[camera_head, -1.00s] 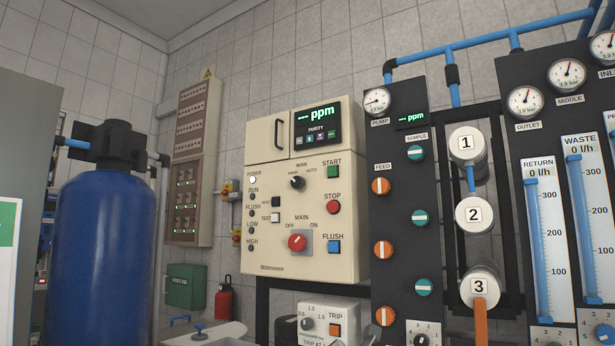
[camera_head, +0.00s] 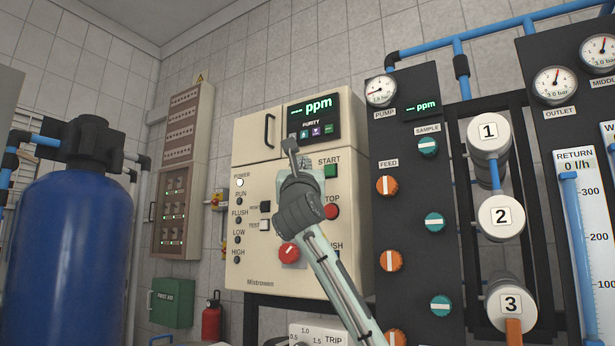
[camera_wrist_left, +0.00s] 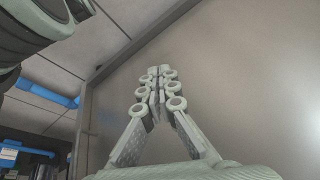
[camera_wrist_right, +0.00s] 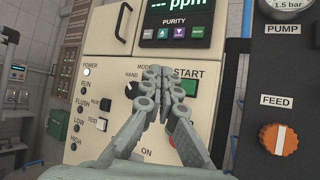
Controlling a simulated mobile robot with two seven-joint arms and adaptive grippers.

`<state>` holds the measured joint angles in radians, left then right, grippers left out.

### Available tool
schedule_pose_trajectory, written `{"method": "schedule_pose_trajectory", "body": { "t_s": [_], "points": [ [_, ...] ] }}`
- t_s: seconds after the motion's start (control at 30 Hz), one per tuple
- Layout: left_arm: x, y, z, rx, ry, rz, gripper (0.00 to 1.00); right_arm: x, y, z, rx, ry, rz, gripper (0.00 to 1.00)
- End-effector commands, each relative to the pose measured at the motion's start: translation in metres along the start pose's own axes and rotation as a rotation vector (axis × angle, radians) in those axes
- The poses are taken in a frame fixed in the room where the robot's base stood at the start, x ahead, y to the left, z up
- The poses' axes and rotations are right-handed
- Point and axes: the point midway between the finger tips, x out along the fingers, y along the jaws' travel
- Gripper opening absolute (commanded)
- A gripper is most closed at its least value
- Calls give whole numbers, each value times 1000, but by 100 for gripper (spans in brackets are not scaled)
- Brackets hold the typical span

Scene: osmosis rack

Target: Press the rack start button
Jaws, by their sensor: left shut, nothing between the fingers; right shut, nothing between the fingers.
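The green START button (camera_head: 330,171) is on the cream control box (camera_head: 258,262), under its label and right of my right gripper in the head view. In the right wrist view the green START button (camera_wrist_right: 183,83) shows just beyond and right of the fingertips. My right gripper (camera_head: 291,143) is shut and empty, in front of the panel between the display and the START button. Its fingers (camera_wrist_right: 155,73) cover the mode knob area. I cannot tell whether the tips touch the panel. My left gripper (camera_wrist_left: 159,72) is shut and empty, before a plain grey surface.
The red STOP button (camera_head: 331,212) and red main switch (camera_head: 289,253) sit lower on the box, partly behind my right arm. The valve panel (camera_head: 408,205) stands to the right. A blue tank (camera_head: 68,250) stands at left.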

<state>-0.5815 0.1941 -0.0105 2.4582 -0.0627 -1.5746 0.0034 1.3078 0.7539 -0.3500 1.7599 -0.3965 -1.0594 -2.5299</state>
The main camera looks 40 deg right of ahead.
Motion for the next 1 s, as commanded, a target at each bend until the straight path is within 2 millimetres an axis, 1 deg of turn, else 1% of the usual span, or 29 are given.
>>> {"method": "schedule_pose_trajectory", "body": {
  "t_s": [0.03,0.13,0.43,0.57,0.77,1.0],
  "points": [
    [0,0,0,0,0,-1,0,1,-4,6,-13,-9,-7,0],
    [-1,-1,0,0,1,-2,0,2,-7,10,-27,-17,-12,0],
    [-1,0,0,1,4,-1,0,2,-7,10,-27,-16,-12,0],
    [-1,1,-3,2,16,2,0,5,-9,7,-27,-15,-13,0],
    [-3,7,-15,6,72,12,0,21,-22,-5,-27,-14,-14,0],
    [-4,17,-37,13,168,32,0,46,-41,-22,-26,-14,-13,0]
  ]
}}
